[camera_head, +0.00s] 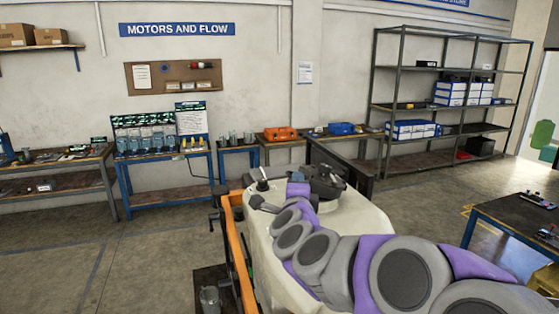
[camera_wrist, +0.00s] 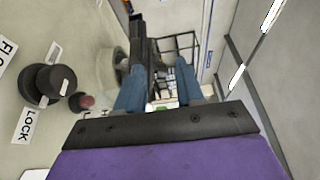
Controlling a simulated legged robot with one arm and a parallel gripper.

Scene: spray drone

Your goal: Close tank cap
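The white tank (camera_head: 352,222) lies under my arm, and its pale surface fills the left of the wrist view (camera_wrist: 95,50). A dark round part, apparently the tank cap (camera_head: 326,182), is on its top near my wrist. In the wrist view a black part (camera_wrist: 146,52), perhaps the cap seen edge-on, stands beside the left blue finger. My gripper (camera_wrist: 163,78) is open, with a gap between its fingers. The black part seems to touch or overlap the left finger; I cannot tell whether it is between them. My gripper's tips are unclear in the head view.
A black knob (camera_wrist: 55,84) by a "LOCK" label (camera_wrist: 28,126) and a small reddish knob (camera_wrist: 87,101) sit on the tank. An orange frame (camera_head: 238,255) runs along its left side. Shelves (camera_head: 440,100) and benches stand behind. A dark table (camera_head: 515,218) is at right.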

